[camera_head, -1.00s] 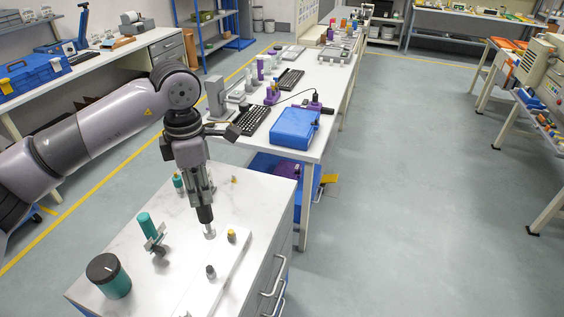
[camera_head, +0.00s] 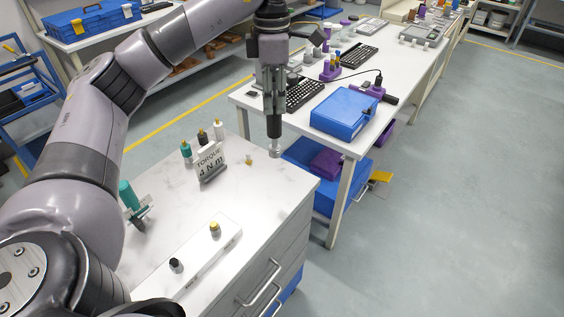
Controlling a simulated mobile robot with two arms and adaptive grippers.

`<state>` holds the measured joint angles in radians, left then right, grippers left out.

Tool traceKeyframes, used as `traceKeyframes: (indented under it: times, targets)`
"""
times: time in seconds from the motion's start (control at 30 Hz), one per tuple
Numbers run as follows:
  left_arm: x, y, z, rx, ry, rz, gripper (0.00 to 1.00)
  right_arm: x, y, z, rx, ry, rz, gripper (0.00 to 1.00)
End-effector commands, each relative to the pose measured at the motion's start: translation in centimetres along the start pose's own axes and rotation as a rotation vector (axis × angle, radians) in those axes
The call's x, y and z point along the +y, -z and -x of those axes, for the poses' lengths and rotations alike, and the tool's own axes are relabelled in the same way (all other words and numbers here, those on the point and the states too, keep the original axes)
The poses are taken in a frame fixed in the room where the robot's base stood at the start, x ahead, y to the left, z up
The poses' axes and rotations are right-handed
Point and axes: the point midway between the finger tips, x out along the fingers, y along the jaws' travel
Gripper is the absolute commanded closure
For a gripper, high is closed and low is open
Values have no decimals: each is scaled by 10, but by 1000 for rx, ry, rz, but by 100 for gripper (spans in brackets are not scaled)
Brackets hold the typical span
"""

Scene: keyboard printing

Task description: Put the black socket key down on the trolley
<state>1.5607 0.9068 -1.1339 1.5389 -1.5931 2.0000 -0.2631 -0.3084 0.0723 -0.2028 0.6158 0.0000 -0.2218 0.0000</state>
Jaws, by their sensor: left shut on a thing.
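My left gripper (camera_head: 273,97) is shut on the black socket key (camera_head: 274,127), which hangs upright with its silver end down. In the picture this end lies close to the far edge of the white marble-topped trolley (camera_head: 262,192); I cannot tell its exact height or whether it touches the top. A white holder block (camera_head: 205,255) on the trolley carries a yellow-topped piece (camera_head: 214,230) and a black-topped piece (camera_head: 175,265). My right gripper is not in view.
A teal-handled tool (camera_head: 129,195) stands nearer. A small brass piece (camera_head: 249,160) is near the key. The workbench behind carries a blue case (camera_head: 343,112). The trolley's right part is clear.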

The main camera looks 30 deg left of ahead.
Motion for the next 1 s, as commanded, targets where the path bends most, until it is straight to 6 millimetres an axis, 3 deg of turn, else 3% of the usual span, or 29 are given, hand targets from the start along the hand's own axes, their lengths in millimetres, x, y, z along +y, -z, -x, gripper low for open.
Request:
traceKeyframes:
  times: [0.03,0.2,0.4,0.83,1.0]
  targets:
    - [-1,1,-16,3,5,0,100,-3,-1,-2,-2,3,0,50]
    - [-1,1,-56,4,3,1,100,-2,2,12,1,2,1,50]
    - [-1,1,-97,1,0,0,100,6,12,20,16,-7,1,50]
    - [0,0,-148,0,0,2,100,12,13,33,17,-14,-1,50]
    - [0,0,-154,-2,-2,1,100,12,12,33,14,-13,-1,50]
